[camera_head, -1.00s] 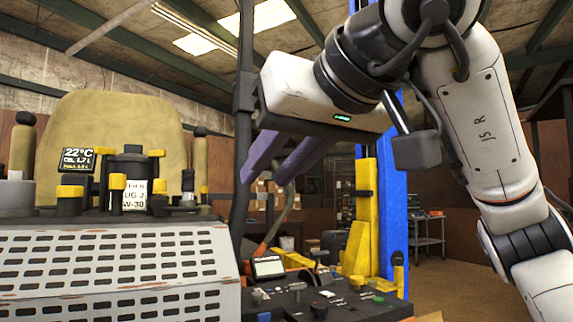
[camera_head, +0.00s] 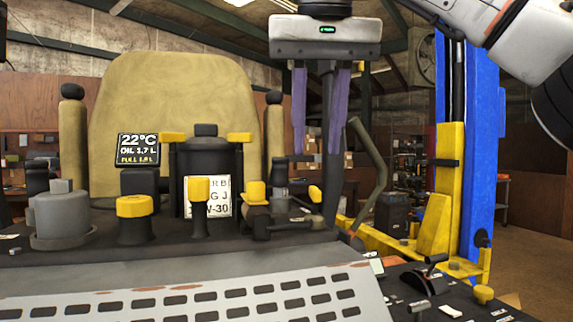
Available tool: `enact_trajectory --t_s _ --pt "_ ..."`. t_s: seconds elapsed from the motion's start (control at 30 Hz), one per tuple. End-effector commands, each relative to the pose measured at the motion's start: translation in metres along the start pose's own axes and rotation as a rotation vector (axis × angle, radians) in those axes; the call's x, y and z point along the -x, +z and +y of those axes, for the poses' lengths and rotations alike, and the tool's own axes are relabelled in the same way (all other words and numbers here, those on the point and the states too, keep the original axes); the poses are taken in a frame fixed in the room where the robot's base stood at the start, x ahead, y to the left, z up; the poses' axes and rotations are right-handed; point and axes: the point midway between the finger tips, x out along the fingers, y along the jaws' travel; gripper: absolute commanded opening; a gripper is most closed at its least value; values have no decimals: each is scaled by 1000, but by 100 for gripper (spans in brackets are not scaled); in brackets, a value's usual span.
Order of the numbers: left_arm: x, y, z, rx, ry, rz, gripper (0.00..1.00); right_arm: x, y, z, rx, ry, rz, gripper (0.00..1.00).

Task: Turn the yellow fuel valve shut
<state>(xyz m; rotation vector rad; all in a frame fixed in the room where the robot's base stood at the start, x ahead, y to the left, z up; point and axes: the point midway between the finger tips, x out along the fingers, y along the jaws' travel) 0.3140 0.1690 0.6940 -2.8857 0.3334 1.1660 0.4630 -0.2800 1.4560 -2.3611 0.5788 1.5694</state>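Several yellow-topped fittings stand on the mower's engine deck. A small yellow handle (camera_head: 255,193) sits on a dark horizontal fitting right of the labelled black tank; it may be the fuel valve, but I cannot tell for certain. Other yellow parts are a round cap (camera_head: 134,206), an upright knob (camera_head: 199,191) and a small tip (camera_head: 315,193). My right gripper (camera_head: 320,145) points straight down, its two purple fingers spread apart and nothing seen held. It hangs above and to the right of the small yellow handle, clear of it in the picture. My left gripper is out of view.
The black tank (camera_head: 205,165) with a white label and a small display (camera_head: 138,149) stand before the tan seat (camera_head: 180,90). A dark upright post (camera_head: 330,150) shows between my fingers. A control panel (camera_head: 420,290) and a yellow-and-blue lift column (camera_head: 480,150) are at right.

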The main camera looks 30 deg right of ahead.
Motion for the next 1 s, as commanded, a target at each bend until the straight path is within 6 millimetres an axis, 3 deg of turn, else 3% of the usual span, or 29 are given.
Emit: enact_trajectory --t_s 0.07,0.17,0.4,0.7,1.0 --pt "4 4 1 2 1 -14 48 7 -4 3 -20 -1 -9 29" --pt "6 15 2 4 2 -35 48 0 -4 3 -24 -1 -17 29" --pt "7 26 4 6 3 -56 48 -39 -3 3 -20 -2 -22 29" --pt "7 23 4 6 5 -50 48 -86 -2 3 -23 -1 -15 29" --pt "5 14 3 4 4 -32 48 -97 -3 3 -26 -2 -11 29"
